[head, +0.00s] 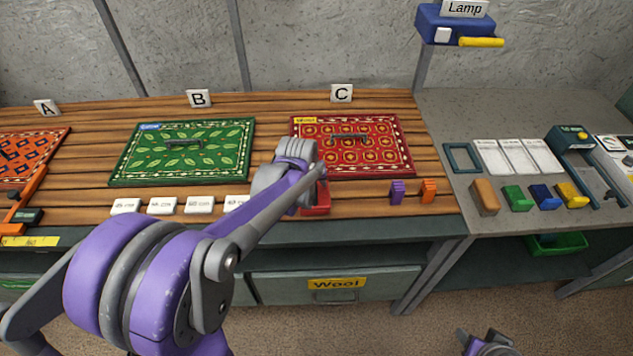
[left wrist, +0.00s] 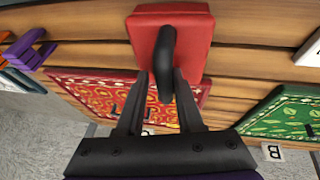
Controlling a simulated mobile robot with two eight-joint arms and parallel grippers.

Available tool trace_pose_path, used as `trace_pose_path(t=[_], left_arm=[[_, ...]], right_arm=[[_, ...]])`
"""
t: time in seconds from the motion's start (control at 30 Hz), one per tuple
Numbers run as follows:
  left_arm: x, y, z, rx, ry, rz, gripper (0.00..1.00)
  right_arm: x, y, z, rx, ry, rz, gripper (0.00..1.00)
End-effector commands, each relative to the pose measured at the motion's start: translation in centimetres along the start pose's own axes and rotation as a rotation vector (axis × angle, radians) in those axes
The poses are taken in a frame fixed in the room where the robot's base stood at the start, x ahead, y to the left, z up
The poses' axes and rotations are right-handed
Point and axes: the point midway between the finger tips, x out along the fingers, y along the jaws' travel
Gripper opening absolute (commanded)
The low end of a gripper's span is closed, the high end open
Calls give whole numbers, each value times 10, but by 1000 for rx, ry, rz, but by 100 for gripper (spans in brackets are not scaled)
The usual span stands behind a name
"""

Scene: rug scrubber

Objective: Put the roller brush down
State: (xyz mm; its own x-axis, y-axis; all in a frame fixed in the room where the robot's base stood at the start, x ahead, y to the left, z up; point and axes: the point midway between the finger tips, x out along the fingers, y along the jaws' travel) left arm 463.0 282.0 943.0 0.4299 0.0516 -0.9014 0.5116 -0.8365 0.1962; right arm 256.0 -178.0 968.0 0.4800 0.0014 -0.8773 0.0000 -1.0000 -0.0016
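A red block with a black handle (head: 318,204) stands on the wooden bench in front of rug C; no roller shows on it, so I cannot tell if it is the roller brush. In the left wrist view the red block (left wrist: 188,50) is large and upper middle. My left gripper (left wrist: 161,74) is over it, its two fingers apart on either side of the black handle, with gaps visible. In the head view my left arm hides part of the block. My right gripper (head: 485,342) is low at the bottom edge, far from the bench, its fingers unclear.
A green rug (head: 183,172) and a red rug (head: 391,158) lie behind. White label tiles (head: 161,205) line the front at left. Purple (head: 397,191) and orange (head: 429,190) pieces stand right of the block, with bare wood between. Colored blocks (head: 518,198) stand on the grey counter.

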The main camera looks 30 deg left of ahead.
Motion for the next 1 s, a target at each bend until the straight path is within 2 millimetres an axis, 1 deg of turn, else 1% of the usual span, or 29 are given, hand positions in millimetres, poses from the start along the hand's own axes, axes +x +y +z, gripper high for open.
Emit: trace_pose_path(t=[0.03, 0.07, 0.17, 0.3, 0.4, 0.53, 0.7, 0.77, 0.83, 0.87, 0.9, 0.97, 1.0], left_arm=[[-8, 1, 2, -1, -14, -2, 52], [-13, 0, 3, -1, -15, -3, 52], [-33, 0, 3, -1, -13, -3, 52], [-67, 0, 2, -1, -11, -2, 52], [-88, 0, 0, -1, -10, -2, 52], [-110, 1, 0, -1, -10, -2, 52], [-124, 2, 2, 6, -9, -1, 52], [-128, 3, 11, 30, -7, 2, 52], [-132, 6, 31, 86, -3, 10, 52], [-134, 8, 42, 119, -1, 14, 52], [-137, 9, 60, 169, 4, 20, 52], [-139, 10, 87, 251, 13, 30, 52], [-140, 10, 104, 304, 19, 38, 52]], right_arm=[[-6, 0, -8, 0, 8, 0, 50], [-5, 0, -6, 0, 6, 0, 50], [-6, 0, -9, 0, 8, 0, 50], [-10, 0, -13, 0, 13, 0, 50], [-12, 0, -16, 0, 16, 0, 50], [-14, 0, -19, 0, 19, 0, 50], [-14, 0, -20, 0, 21, 0, 50], [-15, 0, -20, 0, 21, 0, 50], [-15, 0, -20, 0, 20, 0, 50], [-14, 0, -20, 0, 20, 0, 50], [-14, 0, -20, 0, 20, 0, 50], [-14, 0, -20, 0, 20, 0, 50], [-14, 0, -20, 0, 20, 0, 50]])
